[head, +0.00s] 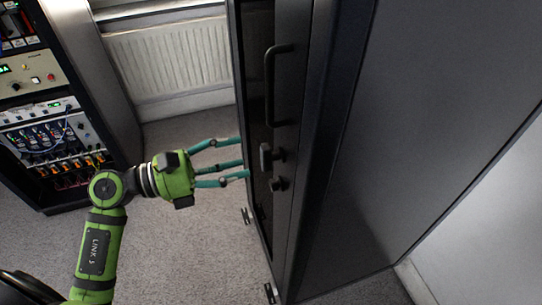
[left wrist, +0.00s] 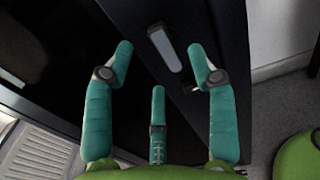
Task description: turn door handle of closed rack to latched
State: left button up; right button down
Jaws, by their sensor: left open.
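The closed rack (head: 315,130) is a tall dark cabinet right of centre in the head view. Its door carries a long bar pull, and below it a small grey door handle (head: 266,156). In the left wrist view the handle (left wrist: 165,48) is a light, elongated lever lying between the two outer fingers. My left gripper (head: 243,160) has green three-finger jaws, open and empty, pointing at the door just left of the handle. The fingers do not appear to touch the handle.
The bar pull (head: 270,85) sits above the handle and a small lock knob (head: 277,183) just below it. An equipment rack (head: 50,110) stands at the left, a radiator (head: 170,55) at the back. Grey carpet (head: 190,235) is clear in front.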

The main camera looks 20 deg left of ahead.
aim_at(265, 152)
pick_arm(q)
jog(key=p+x, duration=0.2)
jog(key=x, duration=0.4)
jog(key=shift+w+d, duration=0.2)
jog(key=shift+w, duration=0.05)
grip_shut()
